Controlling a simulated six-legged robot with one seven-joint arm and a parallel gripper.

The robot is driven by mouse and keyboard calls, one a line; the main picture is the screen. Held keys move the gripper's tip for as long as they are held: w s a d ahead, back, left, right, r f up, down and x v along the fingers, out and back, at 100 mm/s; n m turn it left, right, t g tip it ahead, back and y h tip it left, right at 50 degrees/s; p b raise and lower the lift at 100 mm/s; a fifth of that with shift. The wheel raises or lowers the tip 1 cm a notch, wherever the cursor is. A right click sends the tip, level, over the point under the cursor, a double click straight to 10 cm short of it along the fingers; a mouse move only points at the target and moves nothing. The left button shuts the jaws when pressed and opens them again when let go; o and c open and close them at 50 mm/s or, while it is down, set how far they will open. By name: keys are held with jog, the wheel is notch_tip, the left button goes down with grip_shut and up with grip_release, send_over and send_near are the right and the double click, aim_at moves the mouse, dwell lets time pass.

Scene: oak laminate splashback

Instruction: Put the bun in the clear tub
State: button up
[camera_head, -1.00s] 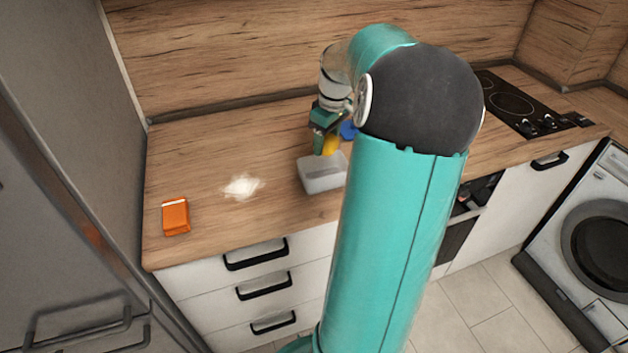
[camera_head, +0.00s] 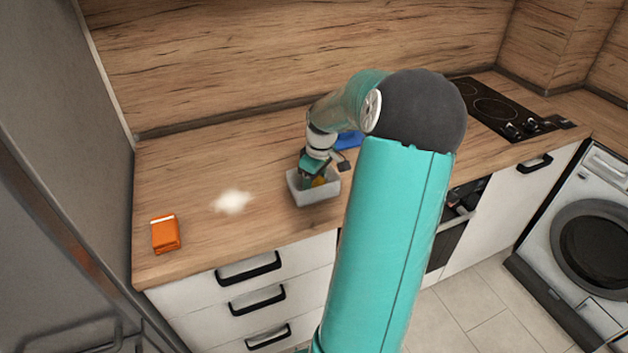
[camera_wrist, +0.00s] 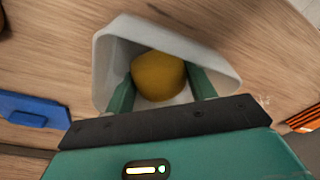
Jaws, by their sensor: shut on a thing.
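The bun (camera_wrist: 158,76) is a round golden-brown thing between the two green fingers of my gripper (camera_wrist: 160,88) in the wrist view. The tub (camera_wrist: 112,62) is whitish with see-through-looking walls, and its walls stand around the bun and fingertips. In the head view the tub (camera_head: 304,201) is on the wooden counter, with my gripper (camera_head: 314,182) reaching down into it. A bit of the yellow bun (camera_head: 319,182) shows there above the tub's near wall. My gripper is shut on the bun. Whether the bun touches the tub's floor cannot be told.
An orange packet (camera_head: 165,234) stands at the counter's left front. A white patch (camera_head: 232,201) lies left of the tub. A blue thing (camera_head: 348,139) is behind the tub, partly hidden by my arm; it also shows in the wrist view (camera_wrist: 34,110). A hob (camera_head: 497,106) is at the right.

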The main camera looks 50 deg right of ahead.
aim_at(319, 180)
jog(key=shift+f, duration=0.1)
jog(key=o, duration=0.7)
notch_tip(319, 180, up, 12)
jog(key=s, duration=0.1)
jog(key=w+a+r+h, duration=0.1)
jog(key=w+a+r, duration=0.15)
jog(key=a, duration=0.95)
jog(key=w+a+r+h, duration=0.1)
jog(key=a+r, duration=0.2)
jog(key=a, duration=0.8)
jog(key=s+a+t, duration=0.1)
jog(key=s+a, duration=0.2)
jog(key=a, duration=0.3)
jog(key=s+a+t+y, duration=0.1)
jog(key=s+a, duration=0.2)
jog(key=a, duration=0.3)
jog(key=s+a+t, duration=0.2)
jog(key=s+a, duration=0.2)
jog(key=a, duration=0.2)
jog(key=shift+a+f+m+y, duration=0.3)
jog(key=shift+m+y, duration=0.1)
